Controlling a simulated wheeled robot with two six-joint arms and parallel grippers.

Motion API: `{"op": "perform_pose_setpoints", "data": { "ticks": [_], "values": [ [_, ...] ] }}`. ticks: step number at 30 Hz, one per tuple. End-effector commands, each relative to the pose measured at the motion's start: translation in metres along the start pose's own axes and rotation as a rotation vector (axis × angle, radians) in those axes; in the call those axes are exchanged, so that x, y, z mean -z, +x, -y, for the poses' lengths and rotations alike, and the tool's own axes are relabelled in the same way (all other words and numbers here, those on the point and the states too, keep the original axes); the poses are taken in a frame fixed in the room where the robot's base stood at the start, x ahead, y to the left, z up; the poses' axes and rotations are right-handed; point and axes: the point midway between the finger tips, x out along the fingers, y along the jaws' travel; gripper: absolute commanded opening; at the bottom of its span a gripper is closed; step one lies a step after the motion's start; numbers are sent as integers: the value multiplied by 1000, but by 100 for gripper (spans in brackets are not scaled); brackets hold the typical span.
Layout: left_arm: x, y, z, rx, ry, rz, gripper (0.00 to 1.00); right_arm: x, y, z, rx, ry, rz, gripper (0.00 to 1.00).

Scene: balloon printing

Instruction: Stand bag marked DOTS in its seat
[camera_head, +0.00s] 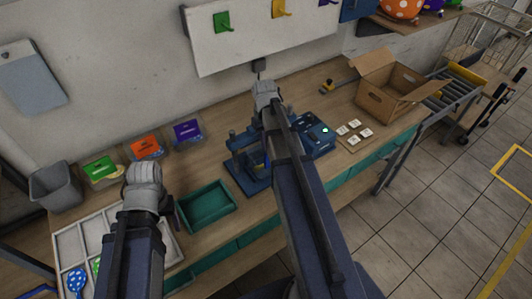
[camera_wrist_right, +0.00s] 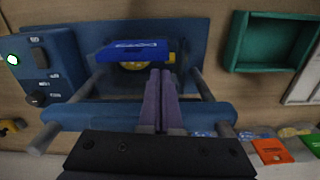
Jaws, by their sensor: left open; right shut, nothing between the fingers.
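A bright blue slab with white lettering (camera_wrist_right: 137,48), which seems to read DOTS upside down, sits in the blue press (camera_wrist_right: 180,30), over something yellow. My right gripper (camera_wrist_right: 160,74) is shut and empty, its tips just short of the slab. In the head view my right arm covers part of the press (camera_head: 248,172). A green bag (camera_head: 100,168), an orange bag (camera_head: 146,146) and a purple bag (camera_head: 187,131) stand along the back; their lettering is too small to read. My left gripper (camera_head: 145,174) is open at the front left, its fingers mostly hidden.
A green tray (camera_head: 207,222) lies between my arms. A white divided tray (camera_head: 70,242) holds dotted balloons at the front left. A grey bin (camera_head: 55,187) stands at the left end. A control box (camera_head: 318,136), white cards (camera_head: 354,124) and an open carton (camera_head: 390,98) are at right.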

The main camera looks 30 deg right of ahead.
Motion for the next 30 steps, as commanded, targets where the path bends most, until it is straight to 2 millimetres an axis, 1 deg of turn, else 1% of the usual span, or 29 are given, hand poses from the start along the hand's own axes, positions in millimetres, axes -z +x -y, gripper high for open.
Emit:
{"op": "perform_pose_setpoints", "data": {
  "ticks": [1, 4, 11, 16, 23, 30],
  "values": [
    [0, -1, 0, 0, 0, 0, 66, 4, -1, -9, 0, -20, 4, 0],
    [0, -2, 0, 0, 0, 0, 66, 5, -2, -16, 1, -52, 9, 0],
    [0, 0, 0, 0, 0, 0, 66, 4, 0, -18, 2, -63, 11, 0],
    [0, 7, -1, 0, 1, 0, 66, 4, 8, -17, 2, -62, 10, 0],
    [2, 31, -3, 1, 6, 0, 66, 4, 31, -17, 2, -61, 10, 0],
    [4, 64, -6, 1, 4, 0, 66, 4, 64, -17, 2, -61, 10, 0]
  ]
}}
